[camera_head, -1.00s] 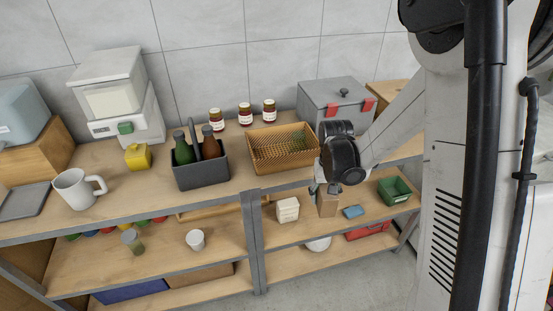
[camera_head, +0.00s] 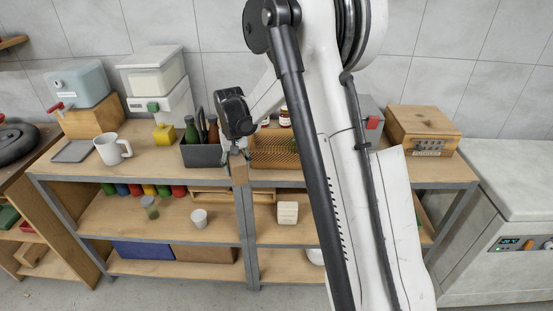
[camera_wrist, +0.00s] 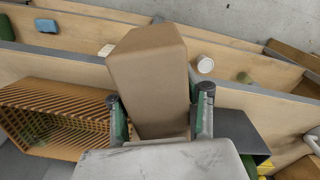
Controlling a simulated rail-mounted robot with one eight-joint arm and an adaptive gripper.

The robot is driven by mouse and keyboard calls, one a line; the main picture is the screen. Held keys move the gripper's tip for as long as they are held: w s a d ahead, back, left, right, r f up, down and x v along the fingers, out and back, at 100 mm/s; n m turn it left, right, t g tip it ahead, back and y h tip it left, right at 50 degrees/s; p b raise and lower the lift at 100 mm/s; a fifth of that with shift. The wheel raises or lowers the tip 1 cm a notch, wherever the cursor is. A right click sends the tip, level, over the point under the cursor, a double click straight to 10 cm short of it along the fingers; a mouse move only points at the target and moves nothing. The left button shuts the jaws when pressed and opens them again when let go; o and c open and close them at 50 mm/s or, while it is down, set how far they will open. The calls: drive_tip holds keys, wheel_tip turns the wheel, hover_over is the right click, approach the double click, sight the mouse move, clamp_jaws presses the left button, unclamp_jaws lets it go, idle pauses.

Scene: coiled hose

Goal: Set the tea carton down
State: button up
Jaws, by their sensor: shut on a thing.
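The tea carton, a plain brown box (camera_head: 239,170), hangs upright from my gripper (camera_head: 237,150) in the head view, overlapping the front edge of the upper shelf beside the basket. In the wrist view the carton (camera_wrist: 150,75) fills the space between the two fingers of my gripper (camera_wrist: 160,97), which press on its sides. The upper shelf (camera_head: 90,170) has a bare strip along its front. I cannot tell the exact gap between the carton and the shelf.
A wicker basket (camera_head: 272,160) lies right of the carton, and a dark bottle caddy (camera_head: 202,157) lies left. A cream carton (camera_head: 288,213) and white cup (camera_head: 199,219) stand on the middle shelf.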

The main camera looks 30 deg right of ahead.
sight(268, 149)
drive_tip(key=shift+m, duration=0.4)
drive_tip(key=w+d+r, duration=0.1)
drive_tip(key=w+r, duration=0.1)
drive_tip(key=w+d+r, duration=0.2)
drive_tip(key=shift+w+r, duration=0.1)
drive_tip(key=shift+w, duration=0.05)
drive_tip(key=w+d+r+m+b, duration=0.1)
drive_tip(key=w+d+m+b, duration=0.3)
drive_tip(key=d, duration=0.9)
drive_tip(key=shift+n, duration=0.3)
drive_tip(key=f+p, duration=0.1)
drive_tip(key=f, duration=0.2)
drive_tip(key=w+f+p, duration=0.1)
drive_tip(key=f, duration=0.1)
drive_tip(key=shift+d+p, duration=0.35)
drive_tip(key=shift+f, duration=2.35)
drive_tip(key=shift+f, duration=0.15)
drive_tip(key=o, duration=0.9)
drive_tip(key=shift+o, duration=0.2)
